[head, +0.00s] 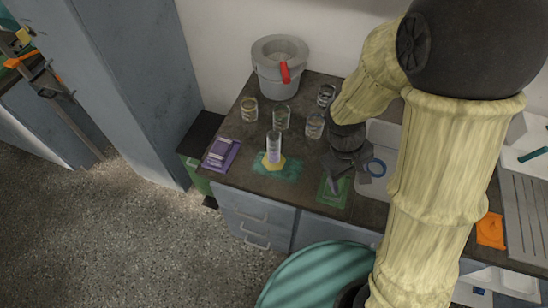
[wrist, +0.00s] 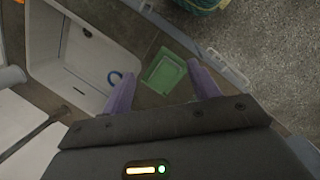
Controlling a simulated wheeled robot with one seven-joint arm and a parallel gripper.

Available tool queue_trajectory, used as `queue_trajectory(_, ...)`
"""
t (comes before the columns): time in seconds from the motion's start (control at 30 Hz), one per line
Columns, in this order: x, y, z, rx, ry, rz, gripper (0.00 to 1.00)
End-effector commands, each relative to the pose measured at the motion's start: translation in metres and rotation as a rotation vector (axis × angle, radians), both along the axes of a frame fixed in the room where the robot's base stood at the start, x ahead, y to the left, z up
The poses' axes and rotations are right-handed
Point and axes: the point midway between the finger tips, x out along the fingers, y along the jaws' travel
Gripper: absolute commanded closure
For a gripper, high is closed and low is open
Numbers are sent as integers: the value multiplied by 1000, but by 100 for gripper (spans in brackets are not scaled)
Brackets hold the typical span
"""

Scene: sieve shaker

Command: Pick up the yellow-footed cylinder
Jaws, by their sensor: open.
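The yellow-footed cylinder (head: 274,146) is a clear, slim upright cylinder on a yellow foot (head: 274,162). It stands on a teal mat (head: 290,172) near the front of the dark counter, in the head view. It is not seen in the wrist view. My gripper (head: 336,186) is to the right of the cylinder, clear of it, pointing down over a green tray (head: 325,198). In the wrist view its two purple fingers (wrist: 163,88) are spread apart with nothing held, and the green tray (wrist: 168,72) shows just beyond them.
Several glass beakers, one here (head: 281,118), stand behind the cylinder. A grey bucket (head: 272,82) with a red grip is at the back. A purple tray (head: 210,165) lies left of the cylinder. The sink (head: 378,140) and a blue ring (head: 376,159) are right of my gripper.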

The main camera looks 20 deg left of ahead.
Motion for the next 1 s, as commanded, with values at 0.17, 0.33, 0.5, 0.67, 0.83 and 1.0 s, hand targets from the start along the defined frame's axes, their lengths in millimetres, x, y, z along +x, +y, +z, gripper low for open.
queue_trajectory(0.17, 0, 30, -37, -184, 101, 297, 39)
queue_trajectory(0.33, 2, 58, -62, -383, 162, 564, 39)
queue_trajectory(0.5, 5, 91, -83, -609, 185, 821, 39)
queue_trajectory(0.67, 5, 131, -99, -845, 167, 1050, 39)
queue_trajectory(0.83, -3, 183, -112, -1116, 100, 1275, 39)
queue_trajectory(1.0, -23, 241, -120, -1385, -15, 1455, 39)
